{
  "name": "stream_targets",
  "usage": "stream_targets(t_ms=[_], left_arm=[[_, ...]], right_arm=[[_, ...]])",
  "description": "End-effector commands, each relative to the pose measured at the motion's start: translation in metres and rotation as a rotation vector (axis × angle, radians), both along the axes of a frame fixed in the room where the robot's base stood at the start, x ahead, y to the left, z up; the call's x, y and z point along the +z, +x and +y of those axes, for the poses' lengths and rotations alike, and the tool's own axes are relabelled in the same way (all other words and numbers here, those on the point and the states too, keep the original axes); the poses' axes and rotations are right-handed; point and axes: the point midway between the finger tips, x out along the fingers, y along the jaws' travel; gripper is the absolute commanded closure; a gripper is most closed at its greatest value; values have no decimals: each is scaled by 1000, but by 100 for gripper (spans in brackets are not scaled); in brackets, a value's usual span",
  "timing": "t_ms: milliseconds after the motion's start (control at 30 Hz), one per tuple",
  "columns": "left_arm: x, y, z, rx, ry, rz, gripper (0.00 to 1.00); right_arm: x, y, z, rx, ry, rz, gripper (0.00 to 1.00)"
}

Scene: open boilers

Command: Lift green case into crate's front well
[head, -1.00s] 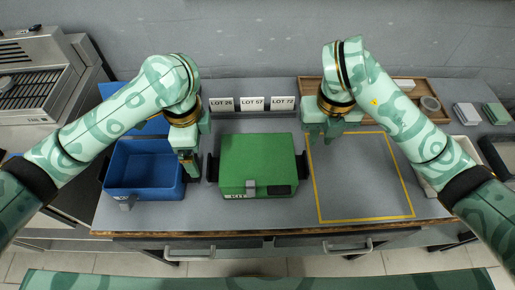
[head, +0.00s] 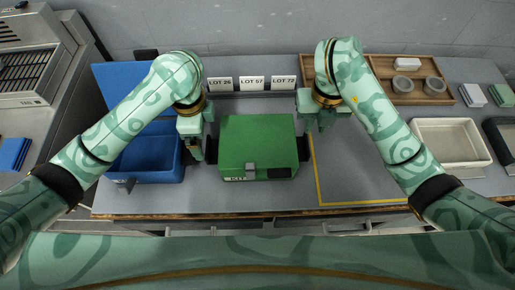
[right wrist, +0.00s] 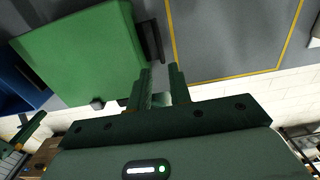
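The green case (head: 257,142) lies flat and closed on the grey table, with a latch on its front and black handles at its sides. The blue crate (head: 146,176) stands left of it; its front well is open, and my left arm covers part of the crate. My left gripper (head: 194,152) points down between crate and case, by the left handle; its finger gap is not clear. My right gripper (head: 322,124) is above the table just right of the case. In the right wrist view its fingers (right wrist: 161,68) are apart and empty, near the right handle (right wrist: 151,40).
A yellow outlined area (head: 362,203) on the table right of the case is empty. Lot signs (head: 252,83) stand behind the case. A wooden tray (head: 437,97) with round tins and a white bin (head: 450,143) are at the right.

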Motion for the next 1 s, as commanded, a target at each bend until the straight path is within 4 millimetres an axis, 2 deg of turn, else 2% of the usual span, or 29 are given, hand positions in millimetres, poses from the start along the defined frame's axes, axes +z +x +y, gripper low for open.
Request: stream_targets(t_ms=[100, 300, 500, 700, 1000], left_arm=[[-24, -2, 0, 2, -1, 6, 2], [-62, -1, 0, 3, 1, 4, 2], [-90, 0, 0, 1, 1, 1, 2], [-102, 0, 0, 0, 0, -1, 2], [-103, 1, 0, 0, 1, -2, 2]], right_arm=[[-25, -4, 3, -3, 9, 12, 80], [-62, -2, 1, 1, 3, 10, 80], [-90, -1, 0, 2, 0, 5, 80], [-102, 0, 0, 1, 0, 1, 80], [-103, 0, 0, 0, 0, 0, 80]])
